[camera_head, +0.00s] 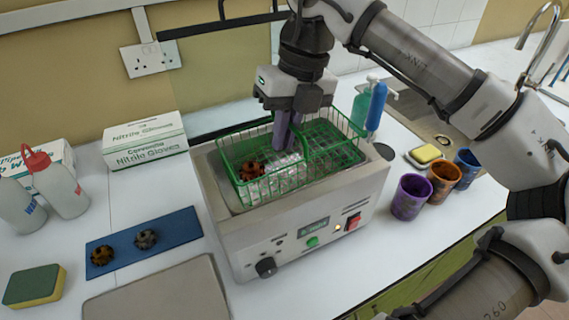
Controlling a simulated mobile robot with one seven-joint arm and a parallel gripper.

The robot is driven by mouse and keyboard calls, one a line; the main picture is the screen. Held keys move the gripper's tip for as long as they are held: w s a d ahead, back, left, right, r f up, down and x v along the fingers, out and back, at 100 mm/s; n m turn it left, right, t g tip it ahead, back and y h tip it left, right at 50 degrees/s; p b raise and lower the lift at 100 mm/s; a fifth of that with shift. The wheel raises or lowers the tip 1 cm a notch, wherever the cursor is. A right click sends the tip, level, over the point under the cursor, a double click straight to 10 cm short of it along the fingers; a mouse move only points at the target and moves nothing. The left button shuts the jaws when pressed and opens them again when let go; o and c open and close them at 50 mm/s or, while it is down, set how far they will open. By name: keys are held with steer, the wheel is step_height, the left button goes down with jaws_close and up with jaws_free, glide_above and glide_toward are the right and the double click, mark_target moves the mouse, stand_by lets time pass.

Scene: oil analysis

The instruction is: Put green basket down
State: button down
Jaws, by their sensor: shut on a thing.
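The green basket (258,186) is a wire basket in the open top of a white bath machine (318,207). A dark orange-brown ringed part (251,170) lies in its left half. My gripper (284,146) points down into the middle of the basket, its fingers shut on the basket's middle wire part. The basket's rim stands above the machine's top edge. Whether its bottom touches the bath floor cannot be told.
A blue mat (165,236) with two small ringed parts lies at left, near a grey plate (160,293) and a sponge (34,286). Glove boxes and bottles stand behind. Purple (411,197), orange and blue cups stand right of the machine.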

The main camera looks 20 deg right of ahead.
mark_target(286, 163)
steer(key=x, duration=0.2)
steer(key=d+x, duration=0.1)
steer(key=x, duration=0.2)
steer(key=p+x, duration=0.1)
steer(key=x, duration=0.1)
steer(key=shift+w+d+f, duration=0.1)
steer(key=shift+d+f, duration=0.2)
steer(key=shift+f, duration=0.2)
steer(key=c, duration=1.6)
jaws_free()
steer(key=b+v, duration=0.2)
steer(key=v, duration=1)
steer(key=shift+w, duration=0.1)
